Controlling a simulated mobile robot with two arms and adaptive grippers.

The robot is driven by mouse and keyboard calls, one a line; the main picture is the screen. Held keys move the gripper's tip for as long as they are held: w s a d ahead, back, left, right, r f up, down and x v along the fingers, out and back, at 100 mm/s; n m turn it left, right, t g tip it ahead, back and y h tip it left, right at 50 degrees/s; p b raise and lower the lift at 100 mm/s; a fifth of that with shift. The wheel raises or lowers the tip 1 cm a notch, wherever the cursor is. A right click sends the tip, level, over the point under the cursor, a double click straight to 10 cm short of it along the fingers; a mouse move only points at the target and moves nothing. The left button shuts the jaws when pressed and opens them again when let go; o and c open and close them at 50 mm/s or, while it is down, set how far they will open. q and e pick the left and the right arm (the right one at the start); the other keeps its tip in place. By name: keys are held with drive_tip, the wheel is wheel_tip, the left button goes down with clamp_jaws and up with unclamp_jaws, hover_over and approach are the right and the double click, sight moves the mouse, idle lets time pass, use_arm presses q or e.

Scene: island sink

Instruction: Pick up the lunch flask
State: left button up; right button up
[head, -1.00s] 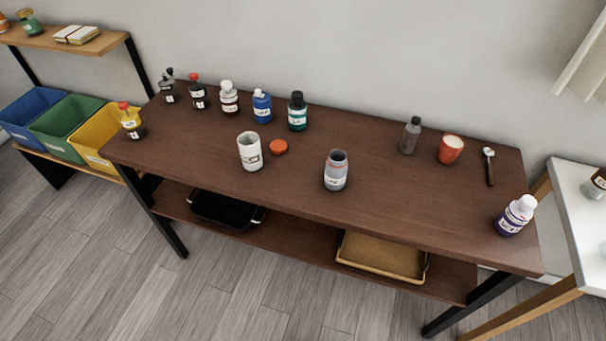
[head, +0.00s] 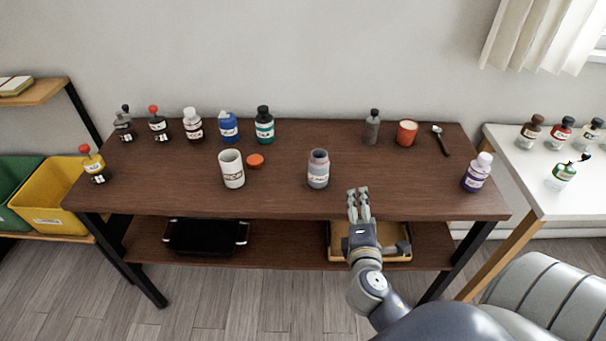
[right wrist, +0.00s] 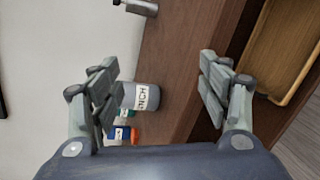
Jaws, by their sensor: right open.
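The lunch flask is most likely the grey open-topped container (head: 318,170) upright near the front edge of the dark wooden table, right of centre. My right gripper (head: 358,196) is at the table's front edge, to the right of and nearer than the flask, and apart from it. In the right wrist view the gripper (right wrist: 160,92) has its fingers wide apart. A grey labelled container (right wrist: 143,97), seemingly the flask, shows between them, farther off. My left gripper is not in view.
A white mug (head: 232,170) and an orange lid (head: 255,160) stand left of the flask. Several bottles line the back left. A grey bottle (head: 372,128), red cup (head: 406,133) and purple bottle (head: 477,173) stand to the right. A tan tray (head: 398,252) sits on the lower shelf.

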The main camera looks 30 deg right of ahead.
sight(322, 176)
drive_tip(key=w+a+n+t+y, duration=0.1)
drive_tip(key=w+n, duration=0.1)
drive_tip(key=n, duration=0.3)
drive_tip(key=w+a+n+t+y, duration=0.1)
drive_tip(key=w+n+t+y, duration=0.1)
drive_tip(key=n, duration=0.4)
drive_tip(key=w+n+t+y, duration=0.1)
drive_tip(key=w+n+t, duration=0.1)
drive_tip(key=n, duration=0.4)
drive_tip(key=shift+w+a, duration=0.4)
drive_tip(key=shift+w+a+f+n+y, duration=0.2)
drive_tip(key=shift+f+n+y, duration=0.05)
drive_tip(key=shift+n+y, duration=0.4)
drive_tip(key=shift+w+f+n, duration=0.1)
drive_tip(key=shift+w+n, duration=0.15)
drive_tip(key=shift+n, duration=0.1)
drive_tip(key=p+x, duration=0.1)
drive_tip(key=x, duration=0.9)
drive_tip(key=shift+w+d, duration=0.1)
drive_tip(key=shift+w, duration=0.15)
drive_tip(key=shift+s, duration=0.1)
drive_tip(key=shift+c, duration=0.6)
drive_tip(key=c, duration=1.1)
